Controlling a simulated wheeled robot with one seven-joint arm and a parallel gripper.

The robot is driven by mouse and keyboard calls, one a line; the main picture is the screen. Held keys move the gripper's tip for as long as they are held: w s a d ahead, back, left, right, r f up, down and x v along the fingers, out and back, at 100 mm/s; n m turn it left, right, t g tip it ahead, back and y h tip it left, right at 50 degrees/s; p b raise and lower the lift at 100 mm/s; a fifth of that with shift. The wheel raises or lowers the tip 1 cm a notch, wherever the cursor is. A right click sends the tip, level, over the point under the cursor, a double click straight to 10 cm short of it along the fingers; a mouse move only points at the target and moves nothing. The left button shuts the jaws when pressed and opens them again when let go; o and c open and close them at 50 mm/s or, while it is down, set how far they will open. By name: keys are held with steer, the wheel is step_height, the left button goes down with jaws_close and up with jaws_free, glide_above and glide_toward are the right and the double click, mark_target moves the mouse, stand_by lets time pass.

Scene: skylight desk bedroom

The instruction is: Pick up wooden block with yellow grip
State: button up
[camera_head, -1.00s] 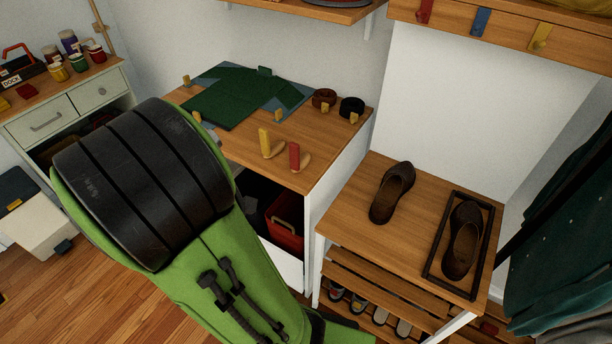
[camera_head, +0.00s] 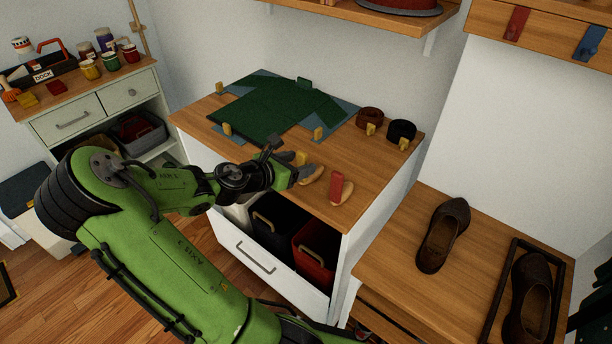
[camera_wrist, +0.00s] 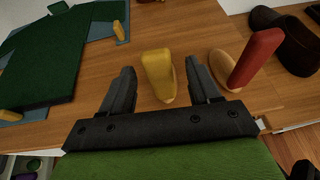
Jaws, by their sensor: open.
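The wooden block with the yellow grip (camera_wrist: 159,72) stands on the wooden desk top. In the wrist view it is between the two open fingers of my gripper (camera_wrist: 160,88), with a gap on each side. Its wooden base is mostly hidden behind the yellow grip. In the head view my gripper (camera_head: 287,166) is low at the front of the desk and partly covers the yellow-gripped block (camera_head: 301,160). A similar block with a red grip (camera_head: 337,187) stands just to the right; it also shows in the wrist view (camera_wrist: 256,58).
A green garment (camera_head: 270,112) on a blue-grey mat lies at the back of the desk, with small yellow clips around it. Two dark rolled belts (camera_head: 370,118) stand at the back right. A shelf with shoes (camera_head: 444,235) is to the right.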

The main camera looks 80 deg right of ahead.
steer(key=b+x, duration=0.1)
steer(key=x, duration=0.4)
steer(key=shift+r, duration=0.2)
steer(key=shift+c, duration=0.3)
steer(key=c, duration=1)
steer(key=shift+r, duration=0.1)
steer(key=shift+c, duration=0.2)
